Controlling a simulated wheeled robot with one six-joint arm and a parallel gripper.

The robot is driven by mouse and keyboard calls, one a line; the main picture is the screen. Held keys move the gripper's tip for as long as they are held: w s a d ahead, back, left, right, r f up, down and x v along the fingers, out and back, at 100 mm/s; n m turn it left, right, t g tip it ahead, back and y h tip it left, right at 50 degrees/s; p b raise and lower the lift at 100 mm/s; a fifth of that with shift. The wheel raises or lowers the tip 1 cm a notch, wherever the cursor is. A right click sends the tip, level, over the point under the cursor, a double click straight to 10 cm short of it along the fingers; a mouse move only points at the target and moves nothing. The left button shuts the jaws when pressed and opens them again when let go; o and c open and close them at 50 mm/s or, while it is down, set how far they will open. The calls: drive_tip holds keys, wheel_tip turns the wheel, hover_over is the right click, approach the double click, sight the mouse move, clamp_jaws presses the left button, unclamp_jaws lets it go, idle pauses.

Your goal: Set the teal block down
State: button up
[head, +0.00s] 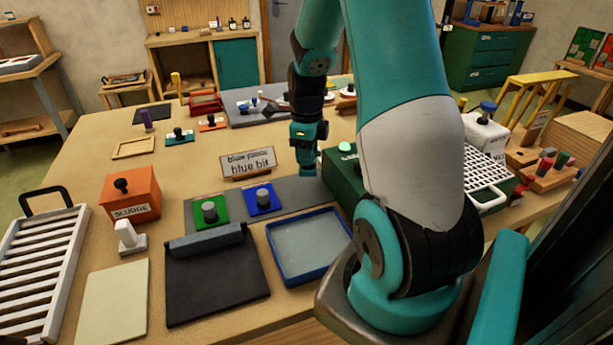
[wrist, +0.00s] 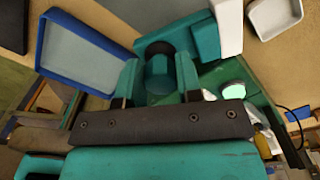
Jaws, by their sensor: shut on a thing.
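My gripper (head: 307,148) hangs pointing down over the right end of a grey strip (head: 292,196), near the green box. In the wrist view, my gripper (wrist: 158,88) is shut on the round knob of the teal block (wrist: 180,42), one finger on each side. The block's flat teal body shows beyond the knob. In the head view the block is hard to tell from my teal gripper, and I cannot tell whether it touches anything below. The strip bears a green block (head: 212,215) and a blue block (head: 264,200), both with grey knobs.
A blue-rimmed tray (head: 275,262) lies in front of the strip, and a green box (head: 345,190) stands right of it. A sign (head: 248,163) reading "blue piece, blue bit" stands behind. An orange sludge box (head: 131,195) is at left. The strip's right end looks bare.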

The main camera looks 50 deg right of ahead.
wheel_tip(320, 180, down, 8)
drive_tip(key=shift+r+p, duration=0.2)
drive_tip(key=shift+p, duration=0.1)
drive_tip(key=shift+f, duration=0.2)
drive_tip(key=o, duration=0.9)
drive_tip(key=shift+r, duration=0.1)
